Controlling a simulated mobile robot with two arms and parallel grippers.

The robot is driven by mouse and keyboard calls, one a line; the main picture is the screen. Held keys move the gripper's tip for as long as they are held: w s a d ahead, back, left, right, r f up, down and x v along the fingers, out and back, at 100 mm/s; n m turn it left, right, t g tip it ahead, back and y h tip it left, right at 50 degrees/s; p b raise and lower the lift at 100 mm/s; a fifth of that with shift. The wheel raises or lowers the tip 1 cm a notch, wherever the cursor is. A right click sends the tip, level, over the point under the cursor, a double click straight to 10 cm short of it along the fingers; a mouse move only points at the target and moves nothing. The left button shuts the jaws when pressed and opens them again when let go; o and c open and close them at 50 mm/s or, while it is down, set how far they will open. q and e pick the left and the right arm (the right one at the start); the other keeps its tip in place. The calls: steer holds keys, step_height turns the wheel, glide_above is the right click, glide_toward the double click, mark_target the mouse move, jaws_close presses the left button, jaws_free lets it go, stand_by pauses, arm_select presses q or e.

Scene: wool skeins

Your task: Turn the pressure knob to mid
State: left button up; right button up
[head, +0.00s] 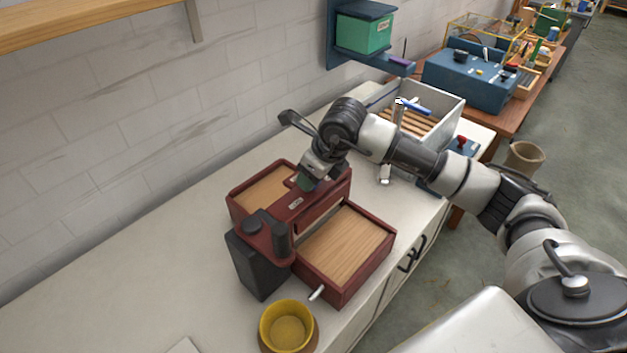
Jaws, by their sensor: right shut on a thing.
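A dark red machine (330,292) with wooden panels stands on the pale counter. A crossbar on top of it carries a small label plate (296,204). My right gripper (307,182) points down at this crossbar and is shut on a small greenish knob just behind the plate. I take it for the pressure knob. The fingers and wrist cover most of it, so its pointer and setting cannot be read. My left gripper is not in view.
A black upright part (258,265) stands at the machine's front left. A yellow pot (287,328) stands in front. A grey sink (447,112) with a tap lies behind my right arm. A blue wall shelf (345,55) holds a green box. The counter's left is clear.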

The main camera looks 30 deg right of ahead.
steer(key=m+h+b, duration=0.1)
steer(key=m+b, duration=0.1)
steer(key=m+h+b, duration=0.1)
steer(key=m+b, duration=0.1)
steer(key=m, duration=0.1)
steer(key=shift+a+f+m+t, duration=0.1)
steer(key=shift+a+m+t, duration=0.05)
steer(key=shift+m+t, duration=0.15)
steer(key=m+h+b, duration=0.1)
steer(key=m+b, duration=0.1)
steer(key=m, duration=0.1)
steer(key=shift+m+h+b, duration=0.4)
steer(key=shift+m, duration=0.4)
steer(key=shift+r, duration=0.2)
steer(key=o, duration=0.9)
steer(key=v, duration=1)
steer(key=shift+a+r, duration=0.25)
steer(key=shift+r, duration=0.15)
